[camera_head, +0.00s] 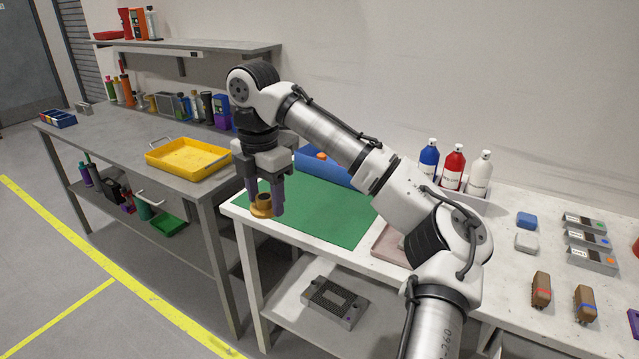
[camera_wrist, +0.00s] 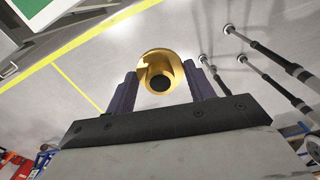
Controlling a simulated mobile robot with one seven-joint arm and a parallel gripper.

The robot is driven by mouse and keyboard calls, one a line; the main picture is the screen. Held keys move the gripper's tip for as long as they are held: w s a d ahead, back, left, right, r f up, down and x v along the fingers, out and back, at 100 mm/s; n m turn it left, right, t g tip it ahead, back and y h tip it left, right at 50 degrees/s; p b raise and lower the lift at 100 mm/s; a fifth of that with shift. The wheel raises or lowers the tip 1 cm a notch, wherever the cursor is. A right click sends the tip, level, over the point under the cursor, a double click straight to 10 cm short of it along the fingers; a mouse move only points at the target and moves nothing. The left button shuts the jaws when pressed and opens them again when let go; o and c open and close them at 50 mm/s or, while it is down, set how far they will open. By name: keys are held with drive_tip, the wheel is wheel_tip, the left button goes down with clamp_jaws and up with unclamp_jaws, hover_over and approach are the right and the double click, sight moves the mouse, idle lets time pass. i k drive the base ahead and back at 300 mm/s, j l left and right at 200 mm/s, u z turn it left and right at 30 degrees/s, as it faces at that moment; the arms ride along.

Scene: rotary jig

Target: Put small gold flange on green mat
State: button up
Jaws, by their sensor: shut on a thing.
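The small gold flange (camera_head: 262,206) is held between the fingers of my gripper (camera_head: 264,200), near the left edge of the white table. In the wrist view the flange (camera_wrist: 160,78) shows its round rim and dark bore between the two dark fingers of my gripper (camera_wrist: 160,88). The green mat (camera_head: 318,212) lies flat on the white table. In the head view the flange overlaps the mat's left part; its exact height above the mat is hard to tell. Part of the mat is hidden behind my gripper and arm.
A blue object (camera_head: 325,167) lies behind the mat. A pinkish tray (camera_head: 390,243) sits to its right, partly behind my arm. Blue, red and white bottles (camera_head: 453,167) stand at the back. A yellow tray (camera_head: 188,160) rests on the grey bench to the left. The visible mat surface is clear.

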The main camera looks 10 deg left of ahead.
sight(302, 208)
drive_tip(key=i, duration=0.95)
